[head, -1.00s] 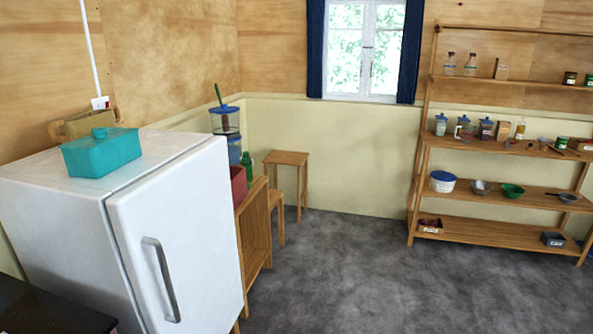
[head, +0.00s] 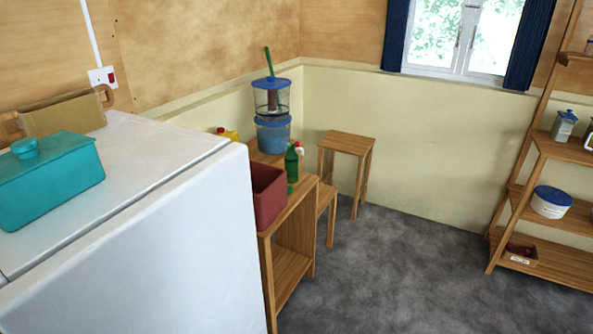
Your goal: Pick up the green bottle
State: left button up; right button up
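The green bottle (head: 291,165) stands upright on the wooden side table (head: 293,205), beyond the white fridge. It has a dark green body and what looks like a white and red part at its top right. The dark red bin (head: 268,196) stands in front of it on the same table. A clear container with a blue lid (head: 271,98) stands behind it, on top of a blue tub (head: 273,134). Neither of my grippers shows in the head view.
The white fridge (head: 150,240) fills the lower left, with a teal box (head: 52,180) and a tan container (head: 66,114) on top. A wooden stool (head: 347,143) stands right of the table. Shelves (head: 545,205) stand at right. The grey floor (head: 400,270) is clear.

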aim_at(291, 156)
jog(key=i, duration=0.15)
jog(key=i+l+u, duration=0.1)
jog(key=u, duration=0.3)
jog(key=i+l+u, duration=0.1)
jog(key=u, duration=0.3)
jog(key=i+l+u, duration=0.1)
jog(key=l, duration=0.2)
jog(key=i+l+u, duration=0.1)
jog(key=i+l, duration=0.15)
jog(key=i+l+u, duration=0.1)
jog(key=l, duration=0.3)
jog(key=i+l+u, duration=0.15)
jog(key=l, duration=0.15)
jog(key=i+l+u, duration=0.1)
jog(key=l, duration=0.25)
jog(key=i+l+u, duration=0.1)
jog(key=l, duration=0.25)
